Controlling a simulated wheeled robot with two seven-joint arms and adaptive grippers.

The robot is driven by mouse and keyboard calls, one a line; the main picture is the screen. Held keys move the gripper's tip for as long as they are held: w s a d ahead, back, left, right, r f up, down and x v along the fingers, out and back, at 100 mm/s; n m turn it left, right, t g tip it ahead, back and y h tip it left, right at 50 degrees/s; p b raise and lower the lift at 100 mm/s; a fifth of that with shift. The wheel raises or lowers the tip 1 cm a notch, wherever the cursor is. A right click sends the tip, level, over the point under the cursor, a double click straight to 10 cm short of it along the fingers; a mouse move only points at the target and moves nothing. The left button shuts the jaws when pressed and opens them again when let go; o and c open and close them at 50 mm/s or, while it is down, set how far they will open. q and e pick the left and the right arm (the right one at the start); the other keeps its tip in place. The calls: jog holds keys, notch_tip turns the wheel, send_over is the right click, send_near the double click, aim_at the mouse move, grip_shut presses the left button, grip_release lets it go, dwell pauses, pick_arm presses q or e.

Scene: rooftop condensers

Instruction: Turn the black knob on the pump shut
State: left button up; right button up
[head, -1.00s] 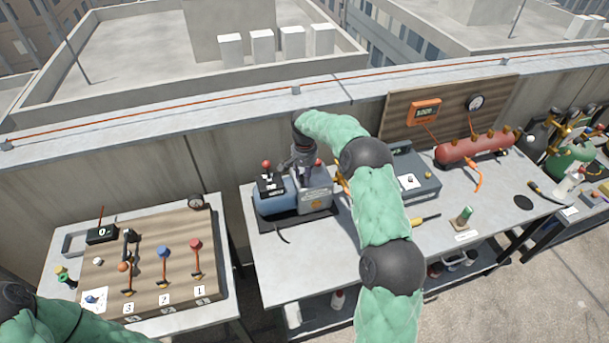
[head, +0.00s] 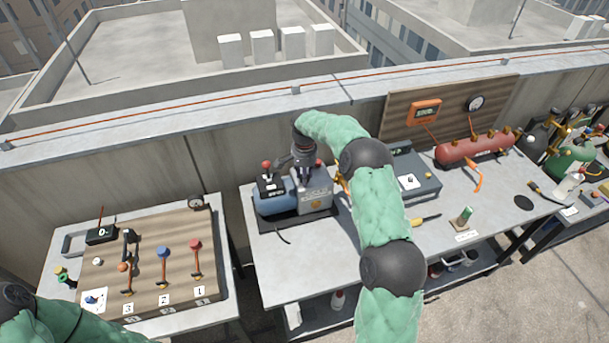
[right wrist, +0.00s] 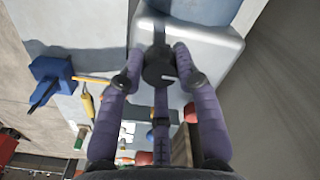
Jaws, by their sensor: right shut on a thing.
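The pump (head: 282,198) is a blue and grey unit on a black base on the middle table, with a red-topped part at its left. My right gripper (head: 304,178) reaches down onto the top of its grey housing. In the right wrist view the black knob (right wrist: 158,70) sits on the grey housing (right wrist: 205,48), between the purple fingers of my right gripper (right wrist: 160,82). The fingers are shut on the knob. In the head view the gripper hides the knob. Of my left arm, only the green sleeve shows at the lower left; its gripper is not visible.
Right of the pump stand a grey box (head: 416,180), a red tank (head: 474,149) and a board (head: 450,110) with an orange gauge. A wooden board (head: 150,262) with several coloured levers lies on the left table. A parapet (head: 200,110) runs behind.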

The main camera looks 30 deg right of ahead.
jog(key=o, duration=1.2)
jog(key=shift+c, duration=0.2)
notch_tip(320, 180, up, 12)
